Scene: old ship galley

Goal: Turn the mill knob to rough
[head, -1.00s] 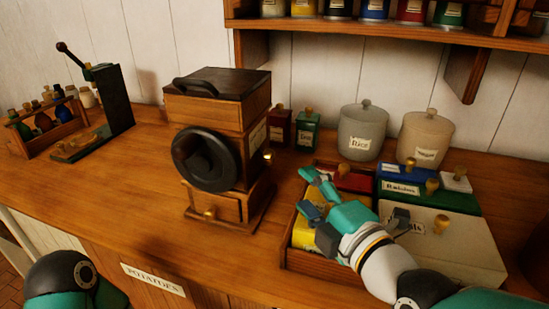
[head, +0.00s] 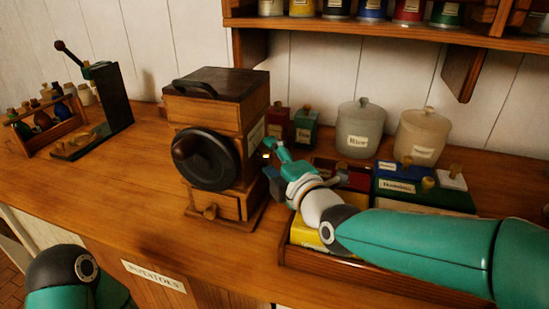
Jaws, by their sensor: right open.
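The wooden mill (head: 217,112) stands upright on the counter, with a dark lid, a large black wheel (head: 205,160) on its front and a small drawer below. A small pale knob (head: 266,155) sticks out of its right side. My right gripper (head: 270,159) is open right beside that knob, one finger above its level and one below. I cannot tell whether the fingers touch it. Any rough or fine marking is too small to read. My left gripper is out of view.
Red (head: 278,124) and green (head: 305,126) tins and two lidded jars (head: 359,130) stand behind my right gripper. A tray of labelled boxes (head: 340,260) lies under my right arm. A lever device (head: 112,98) and bottle rack (head: 45,125) stand at left. The counter between is clear.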

